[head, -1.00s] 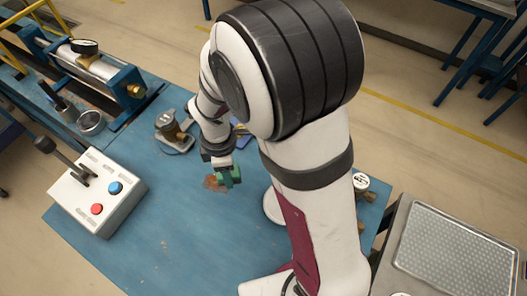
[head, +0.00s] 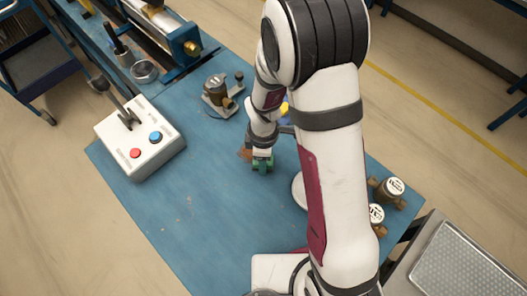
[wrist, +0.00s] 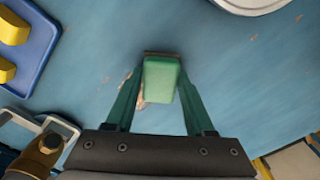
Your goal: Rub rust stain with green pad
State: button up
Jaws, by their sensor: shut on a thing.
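My gripper (wrist: 160,92) is shut on the green pad (wrist: 161,78), which sits between its two green fingers in the wrist view. In the head view the green pad (head: 262,163) is low over the blue table. The rust stain (head: 244,154) shows as a brown patch just left of the pad. In the wrist view a bit of the rust stain (wrist: 139,98) shows at the pad's left side; the rest is hidden under the pad and fingers. I cannot tell whether the pad touches the table.
A control box (head: 140,138) with a lever stands at the left of the blue table (head: 200,220). More meters (head: 388,188) stand at the right. A blue tray (wrist: 36,40) with yellow blocks lies nearby. The front table area is clear.

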aim_at(239, 143)
jog(key=shift+w+a+f, duration=0.2)
jog(key=shift+a, duration=0.05)
jog(key=shift+c, duration=0.5)
jog(key=shift+w+a+f, duration=0.15)
jog(key=shift+w+a, duration=0.1)
jog(key=shift+w, duration=0.05)
jog(key=shift+w+a, duration=2.9)
jog(key=shift+a, duration=0.05)
jog(key=shift+s+d, duration=3.45)
jog(key=shift+d, duration=0.05)
jog(key=shift+r, duration=4.2)
